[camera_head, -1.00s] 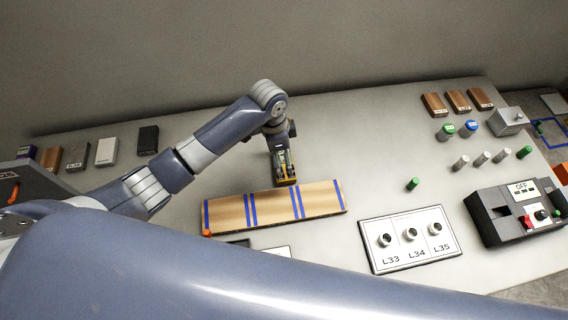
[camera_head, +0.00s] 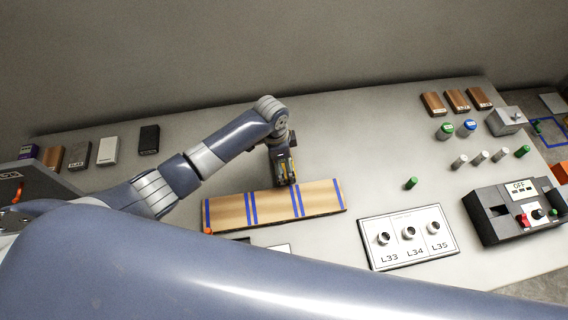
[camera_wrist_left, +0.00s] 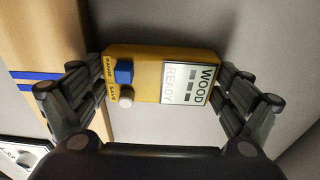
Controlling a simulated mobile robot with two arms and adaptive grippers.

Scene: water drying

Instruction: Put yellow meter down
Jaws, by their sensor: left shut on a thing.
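The yellow meter (camera_wrist_left: 146,72) is between the fingers of my left gripper (camera_wrist_left: 150,100) in the left wrist view. It has a blue button, a white knob and a label reading "WOOD READY". In the head view my left gripper (camera_head: 285,170) points down at the back edge of the wooden board (camera_head: 272,205) with blue stripes. It is shut on the meter, which is mostly hidden there by the fingers. I cannot tell whether the meter touches the table. The board also shows at the left of the left wrist view (camera_wrist_left: 45,40). My right gripper is not in view.
A panel (camera_head: 408,238) with L33, L34 and L35 sockets lies right of the board. A dark device reading OFF (camera_head: 515,212) stands farther right. Wooden blocks (camera_head: 457,101) and several small cylinders (camera_head: 480,158) are at the back right. Table behind the board is clear.

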